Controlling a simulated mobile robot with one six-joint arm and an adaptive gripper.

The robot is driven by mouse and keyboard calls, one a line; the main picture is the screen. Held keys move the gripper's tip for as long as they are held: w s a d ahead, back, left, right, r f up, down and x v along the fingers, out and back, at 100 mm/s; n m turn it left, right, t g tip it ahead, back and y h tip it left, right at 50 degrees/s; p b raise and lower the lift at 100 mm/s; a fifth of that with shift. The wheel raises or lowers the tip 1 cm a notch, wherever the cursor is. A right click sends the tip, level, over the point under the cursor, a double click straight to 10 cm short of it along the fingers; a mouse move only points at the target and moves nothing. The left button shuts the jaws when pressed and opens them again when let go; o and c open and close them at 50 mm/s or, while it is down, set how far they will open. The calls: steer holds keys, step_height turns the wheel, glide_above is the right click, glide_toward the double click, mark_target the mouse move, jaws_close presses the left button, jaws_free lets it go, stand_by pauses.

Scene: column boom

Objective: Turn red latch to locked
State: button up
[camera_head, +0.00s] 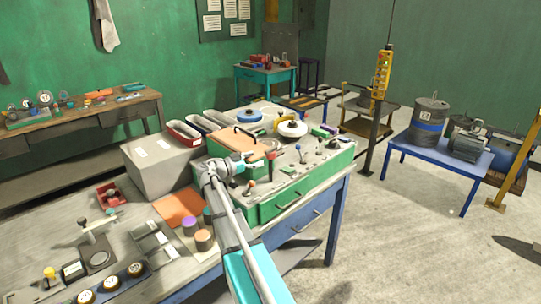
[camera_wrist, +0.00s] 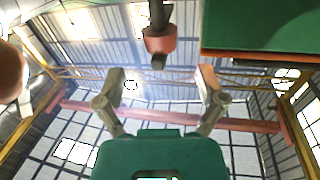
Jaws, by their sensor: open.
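My gripper (camera_head: 246,164) is over the front left of the green cabinet (camera_head: 300,190), close to a small dark lever with a red part (camera_head: 271,156). In the wrist view my gripper (camera_wrist: 162,78) is open, its two fingers wide apart with nothing between the pads. A red collar on a dark stem (camera_wrist: 159,41) shows just beyond the gap between the fingertips, apart from them. It looks like the red lever, but I cannot tell for sure that it is the red latch. Its locked or unlocked position is not readable.
A red fixture (camera_head: 111,194) sits on the left workbench. An orange-brown lidded box (camera_head: 235,143), white disc (camera_head: 292,128) and several small levers crowd the cabinet top. A green block (camera_wrist: 265,25) fills the wrist view's upper right.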

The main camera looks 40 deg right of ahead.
mark_target(267, 156)
steer(key=shift+s+d, duration=0.25)
steer(key=shift+d, duration=1.5)
steer(key=shift+s+d, duration=0.2)
steer(key=shift+d, duration=1.5)
steer(key=c, duration=1)
steer(key=shift+a, duration=0.2)
steer(key=shift+c, duration=0.8)
steer(key=shift+d, duration=0.15)
